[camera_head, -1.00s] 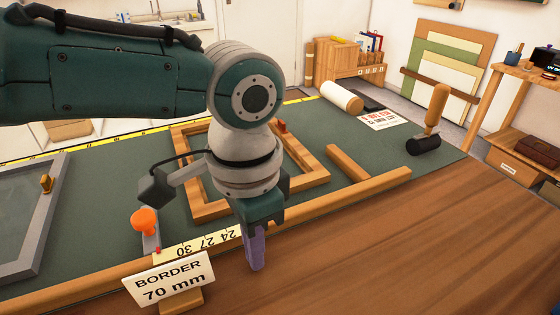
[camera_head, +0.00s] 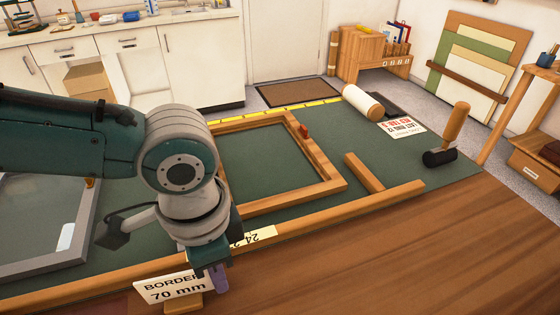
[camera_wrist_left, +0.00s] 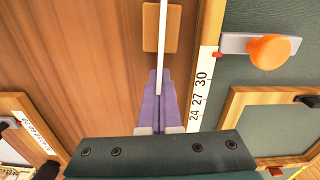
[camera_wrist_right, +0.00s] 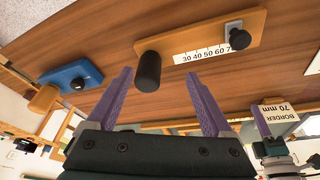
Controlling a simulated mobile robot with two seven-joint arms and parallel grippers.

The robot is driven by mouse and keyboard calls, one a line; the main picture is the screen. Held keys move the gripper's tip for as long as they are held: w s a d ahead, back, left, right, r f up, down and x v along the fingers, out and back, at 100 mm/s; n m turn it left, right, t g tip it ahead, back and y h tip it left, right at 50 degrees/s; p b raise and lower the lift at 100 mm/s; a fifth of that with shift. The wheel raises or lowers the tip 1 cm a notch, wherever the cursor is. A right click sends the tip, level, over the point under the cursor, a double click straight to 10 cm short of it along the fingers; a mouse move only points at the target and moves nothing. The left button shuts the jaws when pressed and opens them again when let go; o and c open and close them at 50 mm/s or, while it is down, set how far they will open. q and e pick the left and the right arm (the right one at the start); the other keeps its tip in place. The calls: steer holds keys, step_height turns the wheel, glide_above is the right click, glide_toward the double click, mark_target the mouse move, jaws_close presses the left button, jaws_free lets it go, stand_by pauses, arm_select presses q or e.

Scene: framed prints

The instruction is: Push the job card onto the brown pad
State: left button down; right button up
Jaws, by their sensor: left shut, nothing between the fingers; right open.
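The job card (camera_head: 165,287), white and printed "BORDER 70 mm", stands upright on a small wooden foot at the front of the bench. It shows edge-on in the left wrist view (camera_wrist_left: 164,40) and at the right of the right wrist view (camera_wrist_right: 280,112). My left gripper (camera_head: 219,279) is shut and empty, low at the card's right end and covering part of it; I cannot tell whether they touch. A dark reddish-brown patch (camera_head: 95,305) at the lower left, cut by the picture edge, appears to be the brown pad. My right gripper (camera_wrist_right: 165,90) is open and empty.
A wooden rail (camera_head: 330,218) runs along the green mat behind the card. The bench's brown wood (camera_head: 400,255) to the right is clear.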

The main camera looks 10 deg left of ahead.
arm_select(q)
steer(key=s+a+p, duration=0.2)
steer(key=s+a, duration=0.1)
steer(key=s+a+p, duration=0.2)
steer(key=a, duration=0.2)
steer(key=s+a+p, duration=0.2)
steer(key=s+a, duration=0.1)
steer(key=shift+s+a+r, duration=0.15)
steer(key=shift+s+a, duration=0.15)
steer(key=shift+a, duration=0.05)
steer(key=shift+s+a, duration=0.15)
steer(key=shift+a, duration=0.1)
arm_select(e)
step_height(320, 180, up, 8)
